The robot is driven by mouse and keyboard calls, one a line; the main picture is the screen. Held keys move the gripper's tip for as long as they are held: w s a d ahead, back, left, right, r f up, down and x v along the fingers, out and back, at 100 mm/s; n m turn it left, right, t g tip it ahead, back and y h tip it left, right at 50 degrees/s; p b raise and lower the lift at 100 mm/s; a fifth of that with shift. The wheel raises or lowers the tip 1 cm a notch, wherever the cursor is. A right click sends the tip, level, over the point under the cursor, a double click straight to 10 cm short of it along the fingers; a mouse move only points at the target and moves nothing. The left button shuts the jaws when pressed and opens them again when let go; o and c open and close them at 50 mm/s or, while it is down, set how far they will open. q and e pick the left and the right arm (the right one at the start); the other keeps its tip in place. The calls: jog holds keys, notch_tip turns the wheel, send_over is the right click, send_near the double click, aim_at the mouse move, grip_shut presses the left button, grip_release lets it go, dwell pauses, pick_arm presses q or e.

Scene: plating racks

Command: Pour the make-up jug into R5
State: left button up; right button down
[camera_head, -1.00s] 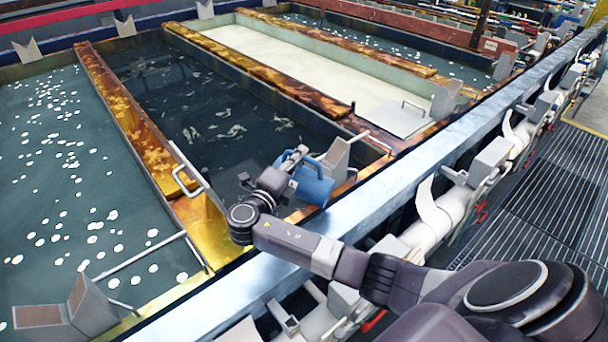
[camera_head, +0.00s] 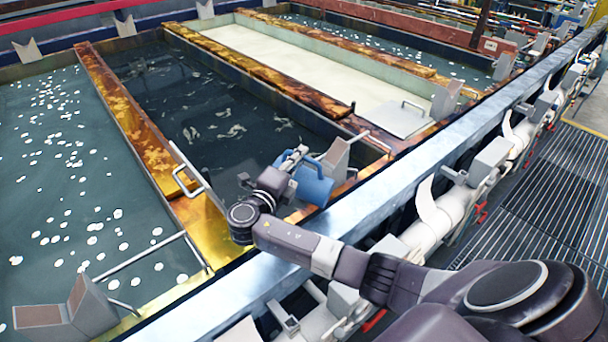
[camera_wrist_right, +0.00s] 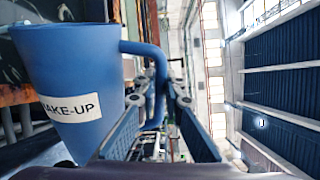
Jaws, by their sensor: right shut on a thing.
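The blue make-up jug (camera_head: 314,186) is over the near end of the dark tank (camera_head: 215,112), beside a grey V-shaped support. It is tipped well over, with its handle on the upper side. My right gripper (camera_head: 296,158) is shut on that handle. In the right wrist view the jug (camera_wrist_right: 68,75) shows a white label, partly cut off, reading "AKE-UP", and the gripper's fingers (camera_wrist_right: 160,115) are on either side of the handle. The jug's inside and any liquid stream are hidden. No R5 marking is readable on a tank. My left gripper is out of view.
A tank with white floating spots (camera_head: 60,190) lies at left, and a pale cream tank (camera_head: 300,65) lies beyond the dark one. Stained dividers (camera_head: 130,115) separate them. A metal front rail (camera_head: 400,180) runs under my right arm, with pipes and valves below it.

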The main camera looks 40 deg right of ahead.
jog(key=shift+w+a+r+n, duration=0.25)
jog(key=shift+w+n, duration=0.15)
jog(key=shift+w, duration=0.1)
jog(key=shift+w+a+f+n, duration=0.1)
jog(key=shift+w+a+n, duration=0.15)
jog(key=shift+w+n, duration=0.25)
jog(key=shift+s, duration=0.15)
dwell(0.6)
jog(key=shift+s+d+r+m, duration=0.15)
jog(key=shift+s+d+m, duration=0.3)
jog(key=shift+s+m, duration=0.35)
jog(key=shift+s+d+r+m, duration=0.15)
jog(key=shift+s+d+m, duration=0.3)
jog(key=shift+s+m, duration=0.35)
jog(key=shift+s+d+r+m, duration=0.25)
jog(key=shift+s+m, duration=0.2)
jog(key=shift+m, duration=0.15)
jog(key=shift+s+d+r+m, duration=0.1)
jog(key=shift+s+d+m, duration=0.15)
jog(key=shift+s+m, duration=0.25)
jog(key=shift+s+d+r+m, duration=0.25)
jog(key=shift+s+m, duration=0.1)
jog(key=shift+m, duration=0.35)
